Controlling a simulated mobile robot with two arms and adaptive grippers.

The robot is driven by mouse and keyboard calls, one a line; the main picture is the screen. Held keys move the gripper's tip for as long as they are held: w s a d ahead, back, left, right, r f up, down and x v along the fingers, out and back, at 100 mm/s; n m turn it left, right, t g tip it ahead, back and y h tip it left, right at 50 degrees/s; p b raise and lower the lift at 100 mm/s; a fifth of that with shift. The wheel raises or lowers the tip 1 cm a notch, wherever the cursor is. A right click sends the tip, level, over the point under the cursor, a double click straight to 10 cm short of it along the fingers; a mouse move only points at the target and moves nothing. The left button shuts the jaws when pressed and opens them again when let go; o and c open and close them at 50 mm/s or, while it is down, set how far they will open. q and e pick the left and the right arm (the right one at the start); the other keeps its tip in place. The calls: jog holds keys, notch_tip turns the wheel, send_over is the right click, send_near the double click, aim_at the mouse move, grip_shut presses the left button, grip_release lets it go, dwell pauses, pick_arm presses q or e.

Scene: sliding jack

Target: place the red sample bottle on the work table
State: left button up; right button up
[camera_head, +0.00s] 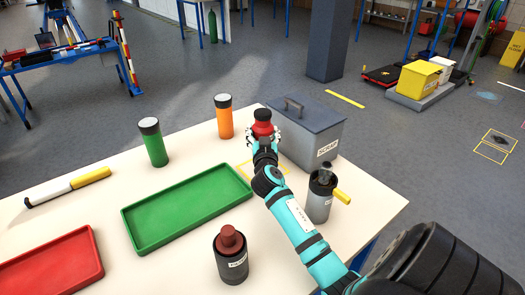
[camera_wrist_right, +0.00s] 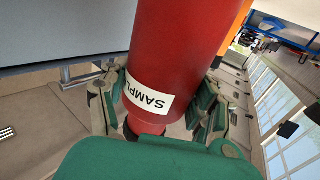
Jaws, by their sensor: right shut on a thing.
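In the right wrist view the red bottle (camera_wrist_right: 185,45) fills the middle, with a white label reading "SAMPL". The fingers of the right gripper (camera_wrist_right: 160,110) are on both sides of it, shut on it. The bottle looks about upright in the head view. Its base is hidden, so I cannot tell whether it touches the table. My left gripper is in neither view.
An orange bottle (camera_head: 224,118), a green bottle (camera_head: 153,145), a green tray (camera_head: 185,205) and a red tray (camera_head: 50,266) stand leftward. A yellow outline (camera_head: 243,170) lies partly under my arm.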

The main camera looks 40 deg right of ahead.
jog(key=shift+f+b, duration=0.5)
jog(key=shift+f, duration=2.2)
jog(key=shift+f, duration=0.15)
jog(key=o, duration=1.3)
